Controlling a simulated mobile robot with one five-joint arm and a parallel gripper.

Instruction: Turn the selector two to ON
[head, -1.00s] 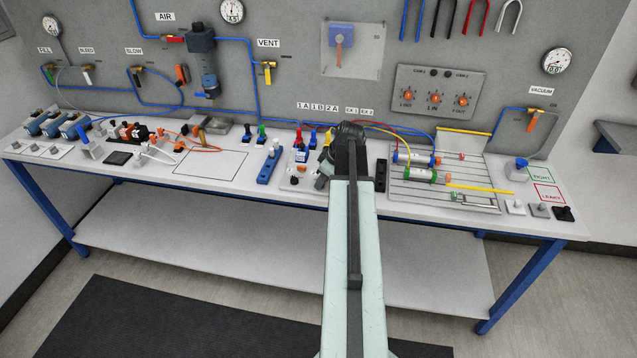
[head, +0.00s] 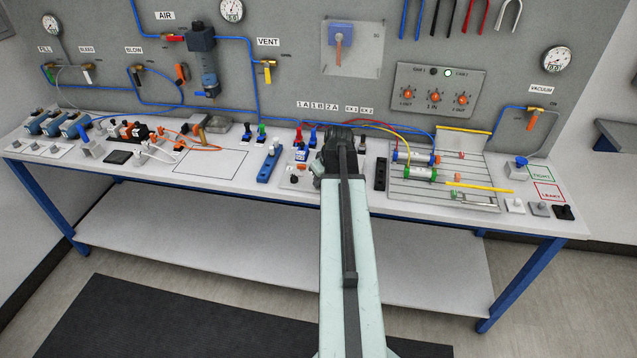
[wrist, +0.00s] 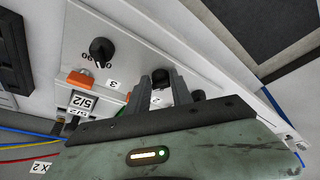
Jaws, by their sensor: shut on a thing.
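My gripper (wrist: 158,95) is shut on a black selector knob (wrist: 160,77) in the wrist view; the fingers stand on either side of it. A label reading 2 (wrist: 156,100) lies on the pale panel (wrist: 130,40) by the fingers, so this looks like selector two. The fingers hide most of the knob, and I cannot read its pointer or its markings. In the head view my arm covers the gripper and this part of the bench.
Another black selector knob (wrist: 102,50), by a label 3, stands near the fingers. A dark knob (wrist: 197,95) sits on the other side. An orange part (wrist: 78,80) is close by.

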